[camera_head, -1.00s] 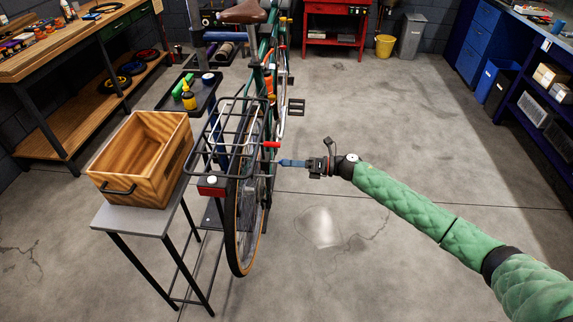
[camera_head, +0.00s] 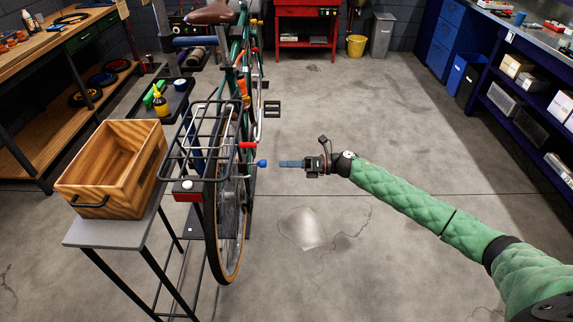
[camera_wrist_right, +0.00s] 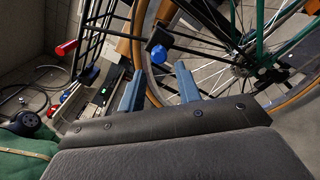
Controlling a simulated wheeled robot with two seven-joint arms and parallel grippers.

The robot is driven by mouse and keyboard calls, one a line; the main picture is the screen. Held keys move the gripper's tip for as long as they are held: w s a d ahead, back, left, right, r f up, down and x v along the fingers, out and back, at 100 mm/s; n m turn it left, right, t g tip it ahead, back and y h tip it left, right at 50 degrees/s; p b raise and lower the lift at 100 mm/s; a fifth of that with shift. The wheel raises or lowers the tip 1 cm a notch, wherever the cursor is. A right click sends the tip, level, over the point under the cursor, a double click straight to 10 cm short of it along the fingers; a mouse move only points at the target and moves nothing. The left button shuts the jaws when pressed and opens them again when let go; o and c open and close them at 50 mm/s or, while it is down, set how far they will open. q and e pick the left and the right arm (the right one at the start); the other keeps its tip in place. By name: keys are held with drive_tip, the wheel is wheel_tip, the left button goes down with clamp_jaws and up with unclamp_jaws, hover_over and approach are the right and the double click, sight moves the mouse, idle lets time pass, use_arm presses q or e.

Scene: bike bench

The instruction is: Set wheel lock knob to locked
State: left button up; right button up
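The wheel lock knob appears to be the blue knob (camera_head: 262,163) sticking out to the right beside the bike's rear wheel (camera_head: 228,225), under the rack (camera_head: 205,140). My right gripper (camera_head: 281,163) points left at it, with a small gap between fingertips and knob. In the right wrist view the blue knob (camera_wrist_right: 158,52) sits just beyond and between the two blue fingers (camera_wrist_right: 158,75), which are spread and empty. No lock marking on the knob is readable. My left gripper is not in view.
A red-ended lever (camera_head: 248,145) sits just above the knob. A wooden crate (camera_head: 112,170) stands on a grey stand (camera_head: 110,233) at left. A dark tray (camera_head: 172,100) holds bottles. The floor (camera_head: 350,250) right of the bike is clear.

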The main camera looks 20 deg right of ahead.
sight(262, 164)
drive_tip(key=shift+m, duration=0.3)
drive_tip(key=f, duration=0.1)
drive_tip(key=s+f, duration=0.1)
drive_tip(key=f+b, duration=0.1)
drive_tip(key=f, duration=0.1)
drive_tip(key=shift+s+a, duration=0.1)
drive_tip(key=shift+s, duration=0.3)
clamp_jaws()
drive_tip(key=d+r+n+t+b, duration=0.25)
drive_tip(key=d+r+n, duration=0.25)
drive_tip(key=d, duration=0.6)
use_arm(q)
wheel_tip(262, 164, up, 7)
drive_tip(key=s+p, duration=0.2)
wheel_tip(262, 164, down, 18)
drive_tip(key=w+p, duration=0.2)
drive_tip(key=p, duration=0.2)
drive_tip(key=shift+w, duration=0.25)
use_arm(e)
drive_tip(key=w+a+n+g, duration=0.2)
drive_tip(key=a+n, duration=0.2)
drive_tip(key=a, duration=1)
drive_tip(key=shift+w+a+f+n, duration=0.2)
drive_tip(key=shift+w+f+n, duration=0.15)
drive_tip(key=shift+f, duration=0.1)
